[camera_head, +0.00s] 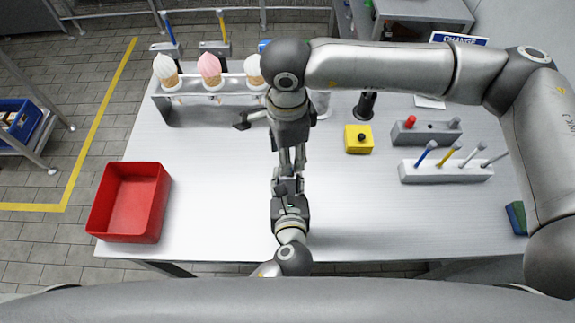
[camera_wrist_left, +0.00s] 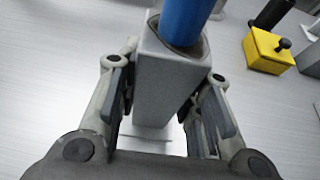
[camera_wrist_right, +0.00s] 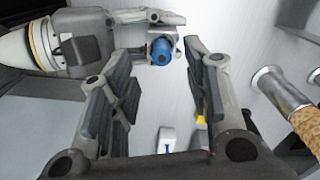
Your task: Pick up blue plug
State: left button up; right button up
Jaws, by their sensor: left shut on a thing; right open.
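The blue plug (camera_wrist_left: 187,18) stands in the top of a grey block (camera_wrist_left: 165,85). My left gripper (camera_wrist_left: 170,100) is shut on this block, one finger on each side. In the right wrist view the blue plug (camera_wrist_right: 160,50) shows end-on, ahead between the fingers of my right gripper (camera_wrist_right: 160,75). These fingers are open, with the plug beyond their tips and no clear contact. In the head view my left gripper (camera_head: 288,178) and right gripper (camera_head: 291,158) meet closely over the table's middle. There they hide the plug and most of the block.
A red bin (camera_head: 130,203) is at the left. A cone rack (camera_head: 205,97) stands behind. A yellow block (camera_head: 358,140), a grey block with a red plug (camera_head: 425,135) and a white rack of coloured sticks (camera_head: 445,172) are at the right. The front table is clear.

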notch_tip(320, 180, down, 5)
jog(key=shift+w+f, duration=0.1)
jog(key=shift+c, duration=0.4)
jog(key=c, duration=0.8)
